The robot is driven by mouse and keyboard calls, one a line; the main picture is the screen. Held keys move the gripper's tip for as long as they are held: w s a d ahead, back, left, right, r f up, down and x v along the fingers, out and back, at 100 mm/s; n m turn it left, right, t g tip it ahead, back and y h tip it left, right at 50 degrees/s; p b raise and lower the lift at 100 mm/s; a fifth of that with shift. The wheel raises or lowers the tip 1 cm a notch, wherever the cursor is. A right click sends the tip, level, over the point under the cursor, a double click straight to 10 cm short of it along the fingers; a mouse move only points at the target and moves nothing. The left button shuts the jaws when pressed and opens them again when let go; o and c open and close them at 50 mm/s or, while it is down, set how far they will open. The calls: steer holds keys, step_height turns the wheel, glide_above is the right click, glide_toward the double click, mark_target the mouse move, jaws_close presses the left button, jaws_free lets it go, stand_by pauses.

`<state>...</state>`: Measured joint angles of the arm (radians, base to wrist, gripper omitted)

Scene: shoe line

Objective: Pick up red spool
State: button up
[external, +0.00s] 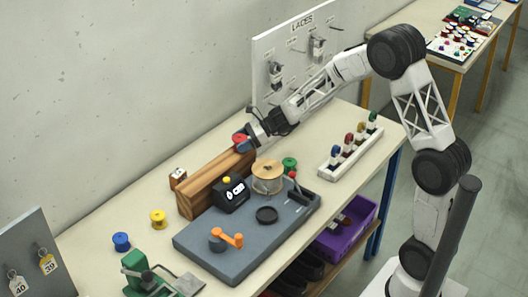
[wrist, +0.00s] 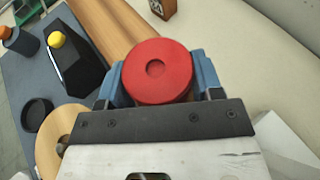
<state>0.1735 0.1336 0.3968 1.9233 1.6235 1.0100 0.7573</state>
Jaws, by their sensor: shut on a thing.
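The red spool (wrist: 158,72) is between the two blue fingers of my gripper (wrist: 160,84) in the wrist view, with its round top facing the camera. In the external view the red spool (external: 240,139) shows at the tip of my gripper (external: 246,143). My gripper is shut on it. The spool is over or beside the right end of a long brown wooden block (external: 207,186). I cannot tell whether it touches the block.
A yellow spool (external: 158,218), a blue spool (external: 121,241) and a green spool (external: 289,165) stand on the table. A grey board (external: 215,263) carries a black box (external: 231,194), a wooden-topped jar (external: 267,178) and an orange part (external: 228,237). A white rack (external: 350,154) stands right. The front-left table is partly clear.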

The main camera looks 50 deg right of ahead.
mark_target(233, 139)
steer(key=shift+r, duration=0.4)
step_height(233, 139, up, 2)
steer(key=shift+r, duration=0.1)
steer(key=s, duration=0.5)
steer(key=s+r, duration=0.1)
steer(key=s, duration=1)
steer(key=shift+d+r, duration=0.2)
